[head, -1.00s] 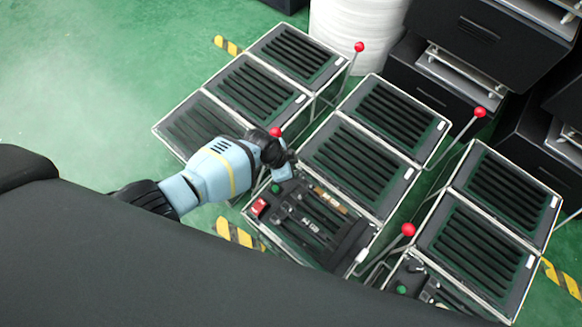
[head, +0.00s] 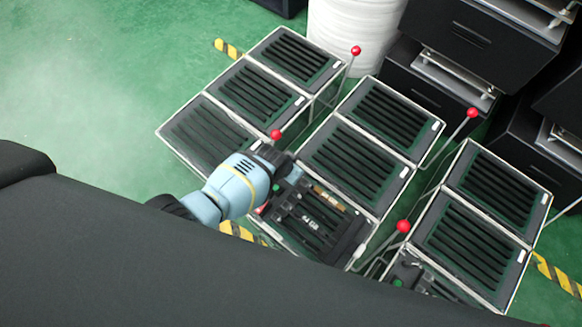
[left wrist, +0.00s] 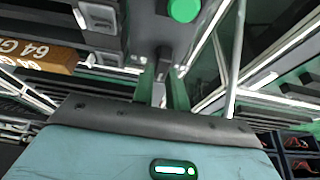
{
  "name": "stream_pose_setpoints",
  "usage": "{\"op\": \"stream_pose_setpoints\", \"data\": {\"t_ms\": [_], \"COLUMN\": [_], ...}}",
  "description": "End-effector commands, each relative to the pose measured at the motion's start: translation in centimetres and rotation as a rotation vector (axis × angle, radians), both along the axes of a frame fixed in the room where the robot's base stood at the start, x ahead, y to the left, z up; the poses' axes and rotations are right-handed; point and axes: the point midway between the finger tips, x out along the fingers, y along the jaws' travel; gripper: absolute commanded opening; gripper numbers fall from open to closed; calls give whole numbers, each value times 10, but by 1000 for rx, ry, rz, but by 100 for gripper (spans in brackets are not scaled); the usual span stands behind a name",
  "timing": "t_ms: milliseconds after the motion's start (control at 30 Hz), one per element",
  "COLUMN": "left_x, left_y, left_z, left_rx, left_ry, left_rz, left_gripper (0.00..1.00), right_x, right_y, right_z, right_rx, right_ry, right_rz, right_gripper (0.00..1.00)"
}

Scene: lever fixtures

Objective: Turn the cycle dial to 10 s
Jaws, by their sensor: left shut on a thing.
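My left gripper (head: 278,172) reaches in from the left over the open-topped fixture panel (head: 318,217) in the middle front. In the left wrist view its two green-tinted fingers (left wrist: 162,88) are shut on a dark grey knob (left wrist: 165,58), which I take to be the cycle dial. The knob stands on a dark panel beside a round green button (left wrist: 184,9). No scale or pointer marks are readable, so its setting cannot be told. In the head view my gripper and wrist hide the dial. My right gripper is not in view.
A lever with a red ball (head: 276,134) stands close behind my left gripper. More red-balled levers (head: 403,226) rise beside the other slatted boxes (head: 352,160). Black cabinets (head: 470,40) and a white cylinder (head: 352,28) stand behind. Green floor (head: 110,90) is clear at left.

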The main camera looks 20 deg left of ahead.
Motion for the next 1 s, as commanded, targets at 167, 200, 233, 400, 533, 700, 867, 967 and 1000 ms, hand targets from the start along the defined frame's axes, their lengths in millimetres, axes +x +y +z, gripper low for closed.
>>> {"op": "stream_pose_setpoints", "data": {"t_ms": [167,200,233,400,533,700,867,967,1000], "left_x": [-1,-1,-1,-1,-1,-1,0,-1,-1], "left_y": [0,1,1,1,1,0,0,0,1], "left_z": [-1,-1,-1,-1,-1,-1,0,1,3], "left_rx": [2,2,2,2,1,1,1,0,1], "left_ry": [3,4,4,3,4,3,2,1,1], "left_rz": [14,15,15,14,14,13,13,13,13], "left_gripper": [0,0,0,0,21,36,36,36,36], "right_x": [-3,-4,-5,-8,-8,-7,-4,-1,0], "right_y": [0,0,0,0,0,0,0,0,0], "right_z": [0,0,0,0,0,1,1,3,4], "right_rx": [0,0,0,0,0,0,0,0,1], "right_ry": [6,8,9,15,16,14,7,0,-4], "right_rz": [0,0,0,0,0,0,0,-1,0], "right_gripper": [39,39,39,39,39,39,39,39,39]}}
